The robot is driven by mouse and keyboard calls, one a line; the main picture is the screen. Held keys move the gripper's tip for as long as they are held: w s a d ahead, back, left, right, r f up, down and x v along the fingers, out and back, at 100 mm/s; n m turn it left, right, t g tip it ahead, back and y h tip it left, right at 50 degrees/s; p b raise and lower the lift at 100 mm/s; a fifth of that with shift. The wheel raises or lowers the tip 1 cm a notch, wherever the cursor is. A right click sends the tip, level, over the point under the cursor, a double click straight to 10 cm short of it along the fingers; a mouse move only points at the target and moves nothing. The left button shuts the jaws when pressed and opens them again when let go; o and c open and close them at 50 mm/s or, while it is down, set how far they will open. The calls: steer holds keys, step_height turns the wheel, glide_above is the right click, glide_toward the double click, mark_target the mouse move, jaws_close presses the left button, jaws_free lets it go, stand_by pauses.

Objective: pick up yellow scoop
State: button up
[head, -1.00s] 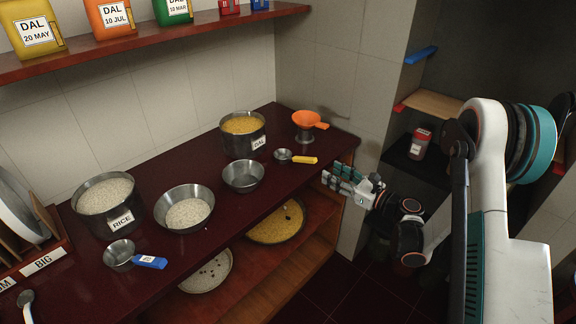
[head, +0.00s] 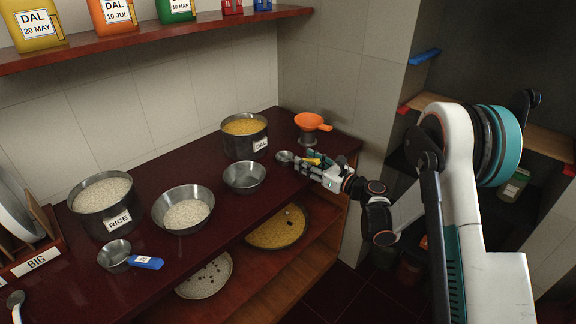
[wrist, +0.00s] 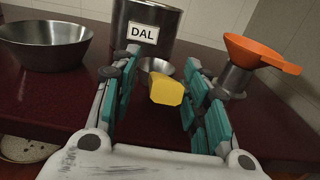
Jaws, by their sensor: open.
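The yellow scoop has a small metal bowl (head: 285,156) and a yellow handle (wrist: 166,89). It lies on the dark red counter (head: 205,245), in front of the DAL pot (head: 243,146). My gripper (head: 308,163) is at the counter's right part, over the handle end of the scoop. In the wrist view, the open teal fingers (wrist: 160,100) stand on either side of the yellow handle, with gaps on both sides. In the head view the fingers partly hide the handle. Whether the fingers touch the counter I cannot tell.
An orange funnel (head: 312,121) on a metal stand is close behind my gripper on the right. An empty metal bowl (head: 244,177) stands to the left. Farther left are a rice bowl (head: 183,228), the RICE pot (head: 86,205) and a blue-handled scoop (head: 145,262).

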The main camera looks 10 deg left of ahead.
steer(key=shift+x, duration=0.95)
jaws_close()
steer(key=shift+r, duration=0.1)
step_height(320, 180, up, 20)
steer(key=p, duration=0.7)
